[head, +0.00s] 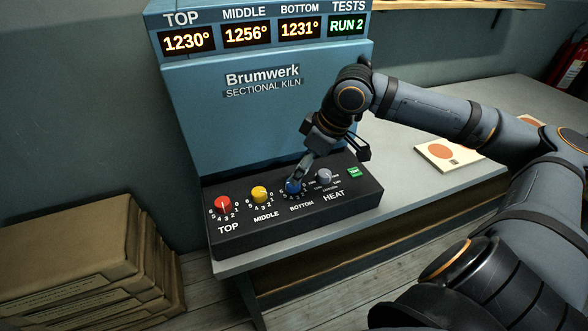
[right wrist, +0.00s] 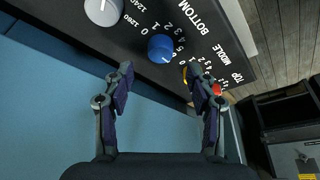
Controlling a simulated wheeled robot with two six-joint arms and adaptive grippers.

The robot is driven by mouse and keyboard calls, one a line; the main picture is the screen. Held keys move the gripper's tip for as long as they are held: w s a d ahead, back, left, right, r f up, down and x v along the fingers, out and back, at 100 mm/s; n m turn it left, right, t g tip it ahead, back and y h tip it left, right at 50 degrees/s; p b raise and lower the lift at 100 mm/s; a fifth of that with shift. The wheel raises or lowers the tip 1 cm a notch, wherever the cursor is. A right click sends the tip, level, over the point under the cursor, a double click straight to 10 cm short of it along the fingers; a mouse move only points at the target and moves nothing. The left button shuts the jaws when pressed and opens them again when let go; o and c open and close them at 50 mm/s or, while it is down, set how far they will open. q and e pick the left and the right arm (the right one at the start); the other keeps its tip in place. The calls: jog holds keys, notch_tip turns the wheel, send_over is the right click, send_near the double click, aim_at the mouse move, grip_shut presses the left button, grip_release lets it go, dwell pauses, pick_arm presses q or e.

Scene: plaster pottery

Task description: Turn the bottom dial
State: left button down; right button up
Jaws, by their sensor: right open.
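The bottom dial is a blue knob (head: 293,187) above the word BOTTOM on a black control box (head: 290,222). My right gripper (head: 302,171) comes down over this knob from above and partly covers it. In the right wrist view the two fingers of my right gripper (right wrist: 160,75) are apart and empty. The blue knob (right wrist: 161,48) lies just ahead of the gap between the fingertips, with no clear contact. A short white mark shows on it; I cannot tell which number it points to. My left gripper is out of view.
A yellow MIDDLE dial (head: 260,194) and a red TOP dial (head: 223,204) sit to the left. A grey HEAT dial (head: 325,176) and a green button (head: 355,172) sit to the right. The blue kiln (head: 250,125) stands behind; its BOTTOM display (head: 299,30) reads 1231°.

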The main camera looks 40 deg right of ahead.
jog(key=shift+x, duration=0.95)
jog(key=shift+a+f+p, duration=0.2)
jog(key=shift+f+p, duration=0.1)
jog(key=shift+p, duration=0.15)
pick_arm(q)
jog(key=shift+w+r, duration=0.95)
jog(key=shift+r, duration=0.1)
pick_arm(e)
jog(key=shift+x, duration=1.45)
jog(key=shift+d, duration=0.15)
jog(key=shift+c, duration=0.3)
